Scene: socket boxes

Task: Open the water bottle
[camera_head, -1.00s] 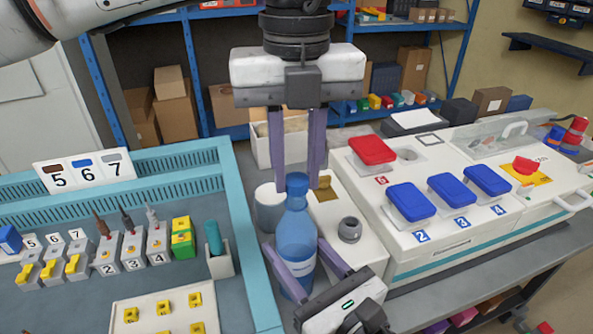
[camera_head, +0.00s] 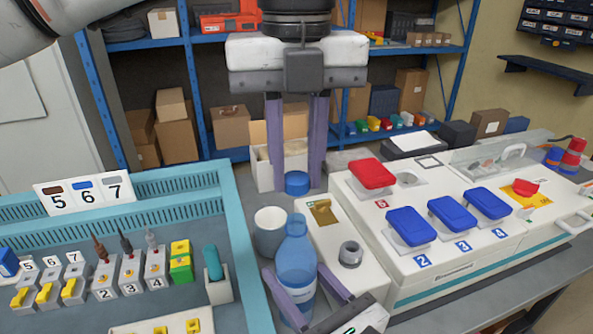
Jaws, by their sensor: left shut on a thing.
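The translucent blue water bottle (camera_head: 296,252) stands upright in the lower middle of the head view, its neck uncapped. My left gripper (camera_head: 296,184) points straight down above it and is shut on the blue cap (camera_head: 297,182), which hangs clear of the bottle mouth with a visible gap. My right gripper (camera_head: 293,268) comes in from the bottom, with its purple fingers around the bottle's lower body, one on each side. It looks shut on the bottle; its palm is partly cut off by the picture's lower edge.
A grey-white cup (camera_head: 270,240) stands behind and left of the bottle. A white block with a brass plate and a round knob (camera_head: 350,254) is close on the right. A teal-rimmed tray (camera_head: 243,245) of sockets lies left. A white box (camera_head: 440,262) with coloured lids stands right.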

